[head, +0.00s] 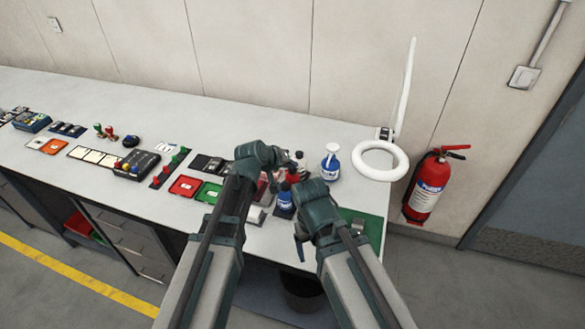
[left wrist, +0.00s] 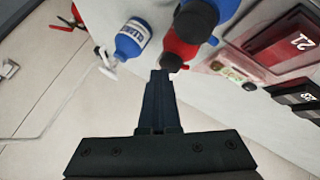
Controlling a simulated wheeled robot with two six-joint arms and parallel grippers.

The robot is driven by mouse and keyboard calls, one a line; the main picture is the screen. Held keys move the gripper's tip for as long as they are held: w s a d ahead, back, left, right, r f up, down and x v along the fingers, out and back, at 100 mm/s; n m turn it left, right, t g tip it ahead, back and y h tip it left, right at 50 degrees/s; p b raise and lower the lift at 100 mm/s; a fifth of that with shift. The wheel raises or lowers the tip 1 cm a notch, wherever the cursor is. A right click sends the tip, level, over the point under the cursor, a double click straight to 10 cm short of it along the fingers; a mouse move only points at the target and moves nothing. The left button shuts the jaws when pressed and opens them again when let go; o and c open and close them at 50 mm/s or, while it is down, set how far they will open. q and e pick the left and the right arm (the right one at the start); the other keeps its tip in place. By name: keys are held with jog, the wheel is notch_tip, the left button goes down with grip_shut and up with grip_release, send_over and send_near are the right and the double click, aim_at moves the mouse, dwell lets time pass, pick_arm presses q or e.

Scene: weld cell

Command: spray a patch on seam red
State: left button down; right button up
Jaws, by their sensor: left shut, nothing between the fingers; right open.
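A red bottle (head: 292,175) stands among the bottles near the right end of the bench, partly hidden by my arms. In the left wrist view the red bottle (left wrist: 180,48) has a dark top and lies just beyond the fingertips; whether they touch cannot be told. My left gripper (head: 290,164) is shut and empty; its closed fingers also show in the left wrist view (left wrist: 160,76). My right gripper (head: 299,248) is open, lower, near the bench's front edge. A red tray (head: 186,186) lies left of my arms; I cannot tell which thing is seam red.
A white ring lamp (head: 379,161) stands right. A green tray (head: 209,192) lies beside the red tray. A fire extinguisher (head: 426,187) is on the wall.

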aim_at(291, 171)
pick_arm(q)
jog(key=shift+r+p, duration=0.9)
pick_arm(e)
jog(key=shift+r, duration=0.85)
jog(key=shift+r, duration=0.1)
pick_arm(q)
notch_tip(291, 171, up, 5)
jog(key=p, duration=0.5)
pick_arm(e)
notch_tip(291, 171, up, 5)
jog(key=shift+f, duration=0.1)
dwell(1.1)
pick_arm(q)
notch_tip(291, 171, up, 4)
jog(key=p, duration=0.3)
jog(key=shift+f+p, duration=0.1)
jog(key=shift+p, duration=0.3)
pick_arm(e)
notch_tip(291, 171, up, 4)
jog(key=shift+f, duration=0.1)
pick_arm(q)
jog(key=shift+f, duration=0.2)
pick_arm(e)
jog(key=shift+f, duration=0.2)
